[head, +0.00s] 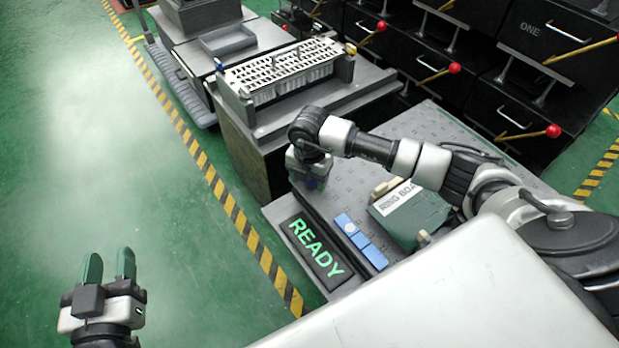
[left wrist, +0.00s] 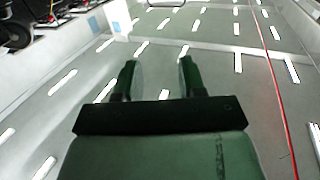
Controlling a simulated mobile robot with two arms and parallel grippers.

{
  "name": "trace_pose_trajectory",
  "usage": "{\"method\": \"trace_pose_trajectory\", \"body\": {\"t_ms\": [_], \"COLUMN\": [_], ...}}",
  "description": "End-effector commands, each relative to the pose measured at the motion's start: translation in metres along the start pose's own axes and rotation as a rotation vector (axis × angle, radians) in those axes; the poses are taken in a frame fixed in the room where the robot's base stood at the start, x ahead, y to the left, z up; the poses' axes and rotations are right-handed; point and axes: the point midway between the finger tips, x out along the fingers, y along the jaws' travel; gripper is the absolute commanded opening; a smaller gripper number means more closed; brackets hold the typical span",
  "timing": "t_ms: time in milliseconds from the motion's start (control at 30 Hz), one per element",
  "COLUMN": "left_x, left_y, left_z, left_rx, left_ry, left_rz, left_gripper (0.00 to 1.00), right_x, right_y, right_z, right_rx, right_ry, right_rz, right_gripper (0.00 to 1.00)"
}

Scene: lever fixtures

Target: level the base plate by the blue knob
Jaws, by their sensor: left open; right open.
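A small blue knob (head: 219,65) sits at the left end of a grey fixture. The fixture carries a white slotted plate (head: 285,70) on a grey block; I cannot tell whether the plate is level. My left gripper (head: 109,265) is open and empty, low at the left over the green floor, well apart from the fixture. Its green fingers also show apart in the left wrist view (left wrist: 157,78), pointing at the ceiling. My right gripper (head: 312,182) points down over the grey bench, in front of the fixture and apart from the knob. Its fingertips are mostly hidden; it is open.
A yellow knob (head: 350,48) is at the fixture's right end. The bench (head: 425,122) holds a lit READY sign (head: 315,248), a blue bar (head: 360,240) and a green labelled box (head: 412,213). Black drawers with red-balled levers (head: 553,131) stand behind. The left floor is clear.

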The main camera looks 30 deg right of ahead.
Motion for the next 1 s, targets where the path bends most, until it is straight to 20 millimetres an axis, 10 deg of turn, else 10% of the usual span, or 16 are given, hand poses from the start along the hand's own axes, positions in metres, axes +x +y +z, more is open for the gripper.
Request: {"method": "trace_pose_trajectory", "body": {"t_ms": [200,533,1000], "left_x": [0.000,0.000,-0.003], "left_y": [0.000,0.000,-0.003], "left_z": [0.000,0.000,0.011], "left_rx": [0.000,0.000,0.002], "left_ry": [0.002,0.001,-0.088], "left_rz": [0.000,0.000,-0.007], "left_gripper": [0.40,0.40,0.40], "right_x": [0.000,0.000,-0.001], "right_y": [0.000,0.000,-0.002], "right_z": [0.000,0.000,0.001], "right_rx": [-0.001,-0.001,-0.119], "right_ry": [0.000,0.000,0.000], "right_rz": [0.000,0.000,-0.002], "right_gripper": [0.61,0.12,0.11]}}
